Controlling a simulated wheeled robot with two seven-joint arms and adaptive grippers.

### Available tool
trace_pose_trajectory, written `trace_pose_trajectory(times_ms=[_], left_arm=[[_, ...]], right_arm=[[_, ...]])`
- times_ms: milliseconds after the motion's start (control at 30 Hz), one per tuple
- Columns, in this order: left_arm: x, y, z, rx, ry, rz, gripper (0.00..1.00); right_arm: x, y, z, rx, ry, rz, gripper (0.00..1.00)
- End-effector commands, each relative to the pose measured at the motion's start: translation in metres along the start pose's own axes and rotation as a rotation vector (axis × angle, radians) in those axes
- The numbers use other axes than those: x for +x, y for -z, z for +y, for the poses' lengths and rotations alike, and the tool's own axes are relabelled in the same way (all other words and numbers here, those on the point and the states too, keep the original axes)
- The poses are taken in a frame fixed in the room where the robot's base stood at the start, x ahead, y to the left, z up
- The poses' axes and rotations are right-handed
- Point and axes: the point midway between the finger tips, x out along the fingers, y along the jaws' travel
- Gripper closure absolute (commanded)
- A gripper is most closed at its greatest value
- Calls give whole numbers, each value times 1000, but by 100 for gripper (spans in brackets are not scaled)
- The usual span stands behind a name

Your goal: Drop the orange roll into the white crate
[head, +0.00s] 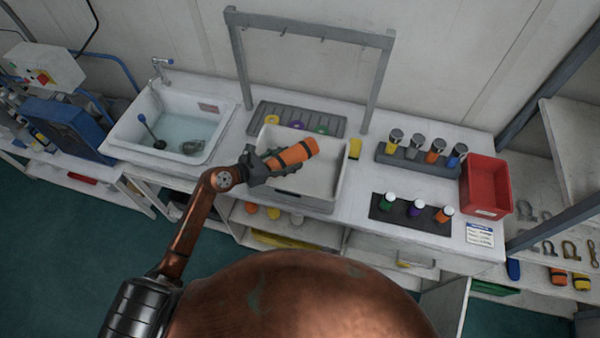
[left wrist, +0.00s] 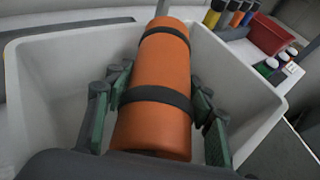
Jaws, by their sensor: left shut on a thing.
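The orange roll (head: 293,153) has two dark bands and is held by my left gripper (head: 262,166). In the left wrist view the roll (left wrist: 158,72) lies between the green-padded fingers of the gripper (left wrist: 158,108), which are shut on it. The white crate (head: 328,203) stands on the counter under the roll. In the left wrist view the roll is over the open crate (left wrist: 258,78), whose walls show on both sides. The crate's floor is partly hidden by the roll and the gripper. My right gripper is not in view.
A sink (head: 180,125) is left of the crate. A grey frame (head: 310,28) and a slotted rack (head: 345,123) stand behind it. To the right are a holder with canisters (head: 414,160), a dark mat with small bottles (head: 408,224) and a red bin (head: 486,188).

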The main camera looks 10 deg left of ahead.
Motion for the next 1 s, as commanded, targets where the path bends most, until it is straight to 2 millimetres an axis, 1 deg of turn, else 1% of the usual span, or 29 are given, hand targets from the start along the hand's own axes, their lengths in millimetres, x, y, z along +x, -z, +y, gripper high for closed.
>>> trace_pose_trajectory(times_ms=[33, 67, 300, 333, 567, 667, 767, 867, 1000], left_arm=[[0, -1, 0, 0, 0, -2, 84], [0, -2, 0, 0, 0, -2, 48], [0, -1, 0, 0, 0, -1, 32], [0, -1, 0, 0, 0, -1, 30], [0, 1, 0, 0, 1, 2, 30], [-4, 1, 0, 0, 0, 2, 30], [-14, 1, 0, 1, -1, 2, 30], [-32, 1, 0, 2, -1, 3, 30], [-62, 2, 0, 1, -2, 4, 30]], right_arm=[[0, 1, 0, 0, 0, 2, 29], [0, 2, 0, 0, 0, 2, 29], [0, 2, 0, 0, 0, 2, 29], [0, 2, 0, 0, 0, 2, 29], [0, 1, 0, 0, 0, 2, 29], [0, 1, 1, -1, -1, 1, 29], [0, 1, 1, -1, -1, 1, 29], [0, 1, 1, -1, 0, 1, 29], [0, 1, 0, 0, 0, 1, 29]])
